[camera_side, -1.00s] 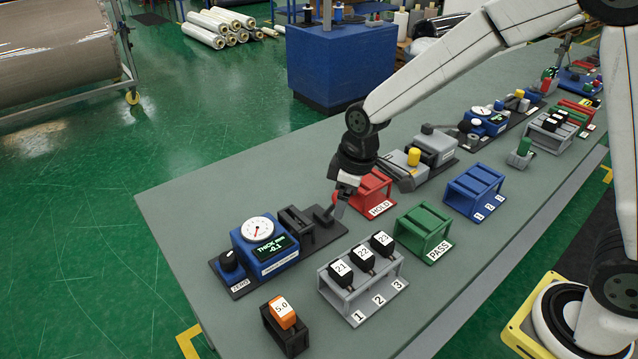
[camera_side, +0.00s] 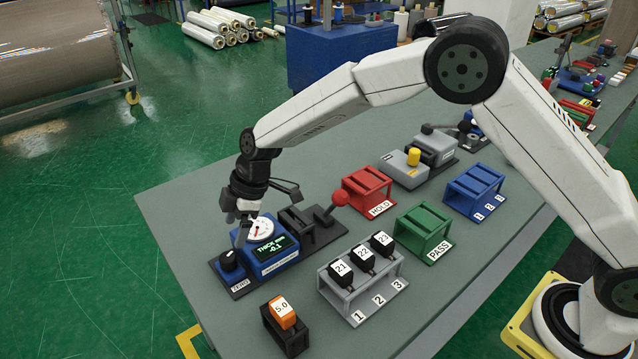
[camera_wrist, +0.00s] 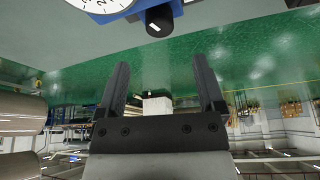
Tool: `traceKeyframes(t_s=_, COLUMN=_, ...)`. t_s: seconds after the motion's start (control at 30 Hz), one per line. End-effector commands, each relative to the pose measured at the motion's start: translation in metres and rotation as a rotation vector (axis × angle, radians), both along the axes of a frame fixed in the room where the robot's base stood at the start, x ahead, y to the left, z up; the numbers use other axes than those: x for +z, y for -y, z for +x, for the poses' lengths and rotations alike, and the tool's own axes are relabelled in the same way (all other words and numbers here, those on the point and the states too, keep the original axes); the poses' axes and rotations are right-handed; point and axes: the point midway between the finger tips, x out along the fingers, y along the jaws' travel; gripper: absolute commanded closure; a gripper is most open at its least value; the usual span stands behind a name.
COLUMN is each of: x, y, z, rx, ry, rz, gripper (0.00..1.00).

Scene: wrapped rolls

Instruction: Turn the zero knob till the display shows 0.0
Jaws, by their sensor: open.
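The blue thickness gauge (camera_side: 282,262) stands at the left part of the table with a round white dial (camera_side: 262,229) on top. Its display (camera_side: 272,248) reads THICK mm -0.1. The black zero knob (camera_side: 228,262) sits at the gauge's left end, above a ZERO label (camera_side: 240,286). In the wrist view the knob (camera_wrist: 160,20) is at the top centre, beyond the fingertips and between their lines. My gripper (camera_side: 240,240) is just above and behind the knob, in front of part of the dial. Its two fingers (camera_wrist: 161,64) are apart with nothing between them.
A black fixture with a red-balled lever (camera_side: 338,198) adjoins the gauge on the right. An orange 5.0 block (camera_side: 282,312) sits in a black holder in front. A grey rack (camera_side: 360,285) holds numbered blocks. Red (camera_side: 366,190), green (camera_side: 423,232) and blue (camera_side: 474,190) racks stand further right.

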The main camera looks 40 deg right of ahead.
Motion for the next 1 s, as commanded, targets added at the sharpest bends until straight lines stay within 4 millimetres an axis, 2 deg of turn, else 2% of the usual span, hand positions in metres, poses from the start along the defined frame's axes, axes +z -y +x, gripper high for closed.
traceKeyframes(t_s=0.27, x=-0.010, y=-0.004, z=0.001, rx=-0.001, ry=-0.001, rz=-0.002, gripper=0.13)
traceKeyframes(t_s=0.7, x=-0.054, y=-0.021, z=0.005, rx=-0.003, ry=-0.002, rz=-0.002, gripper=0.13)
traceKeyframes(t_s=1.0, x=-0.071, y=-0.028, z=0.007, rx=-0.003, ry=0.001, rz=-0.002, gripper=0.13)
